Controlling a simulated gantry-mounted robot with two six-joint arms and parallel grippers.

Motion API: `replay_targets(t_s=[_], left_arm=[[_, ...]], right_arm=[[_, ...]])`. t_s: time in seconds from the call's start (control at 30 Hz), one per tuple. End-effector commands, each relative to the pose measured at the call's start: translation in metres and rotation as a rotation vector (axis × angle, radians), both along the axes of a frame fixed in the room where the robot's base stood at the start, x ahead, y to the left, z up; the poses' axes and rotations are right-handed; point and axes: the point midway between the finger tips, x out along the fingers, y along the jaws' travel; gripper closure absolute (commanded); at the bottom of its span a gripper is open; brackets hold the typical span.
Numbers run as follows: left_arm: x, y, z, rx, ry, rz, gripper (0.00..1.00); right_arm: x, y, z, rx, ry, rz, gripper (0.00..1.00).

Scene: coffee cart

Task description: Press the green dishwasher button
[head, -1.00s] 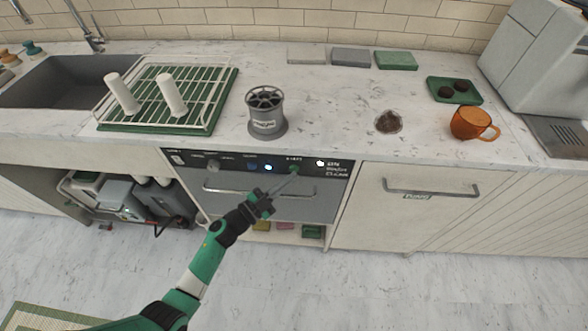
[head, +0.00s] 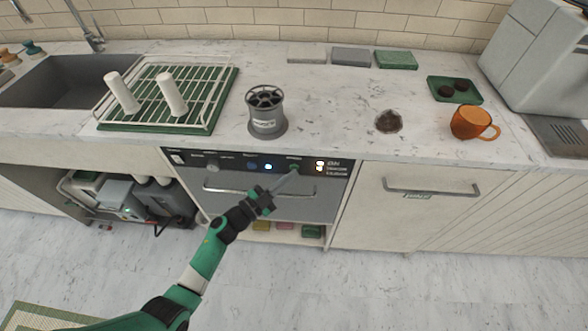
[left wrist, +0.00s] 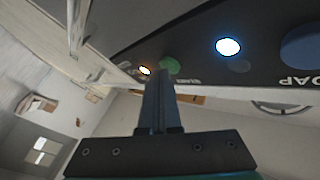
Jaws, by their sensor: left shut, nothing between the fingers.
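The dishwasher (head: 275,205) is under the counter, with a dark control panel (head: 225,164) along its top. The green button (head: 293,168) is on the right part of that panel. In the left wrist view the green button (left wrist: 171,65) is a round disc just beyond my fingertips, partly hidden by them. My left gripper (head: 290,175) is shut and empty, its tips at the button; it also shows in the left wrist view (left wrist: 159,75). I cannot tell for sure whether the tips touch the button. My right gripper is not in view.
A lit white-blue button (head: 268,167) and yellowish lights (head: 320,165) flank the green button. The dishwasher handle (head: 225,191) runs below the panel. On the counter stand a grey canister (head: 267,125), a rack (head: 205,90) and an orange mug (head: 470,123).

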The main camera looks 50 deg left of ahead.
Motion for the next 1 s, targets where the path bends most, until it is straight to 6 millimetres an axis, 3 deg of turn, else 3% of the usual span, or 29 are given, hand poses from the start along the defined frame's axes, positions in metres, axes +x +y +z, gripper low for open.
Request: replay_targets(t_s=[1.0], left_arm=[[-0.012, -0.011, 0.0, 0.001, 0.0, 0.002, 1.0]], right_arm=[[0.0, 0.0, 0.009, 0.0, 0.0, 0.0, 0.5]])
